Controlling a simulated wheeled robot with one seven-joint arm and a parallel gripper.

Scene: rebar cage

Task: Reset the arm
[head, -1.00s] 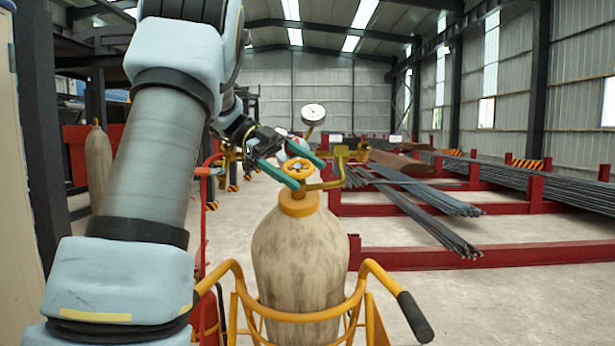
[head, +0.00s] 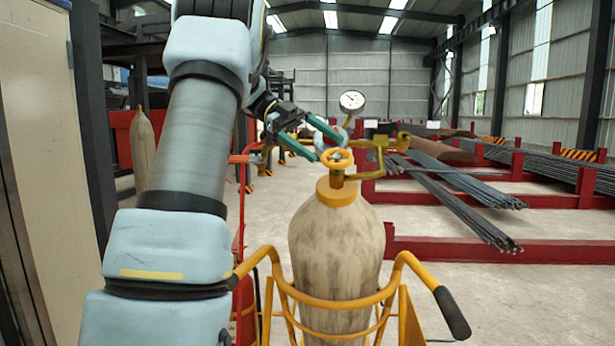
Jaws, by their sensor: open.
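My arm rises from the lower left of the head view, and my gripper (head: 326,148) hangs beside the top of a gas cylinder (head: 335,240). Its two green fingers are spread and hold nothing. The fingertips are close to the yellow handwheel (head: 337,160) on the cylinder valve, at its left and upper left in the picture. I cannot tell whether a finger touches the wheel.
A round gauge (head: 352,101) and brass fittings (head: 385,142) stand by the valve. A yellow cart (head: 290,292) with a black-gripped handle holds the cylinder. Red racks with steel bars (head: 455,205) lie to the right. Another cylinder (head: 142,150) stands at left.

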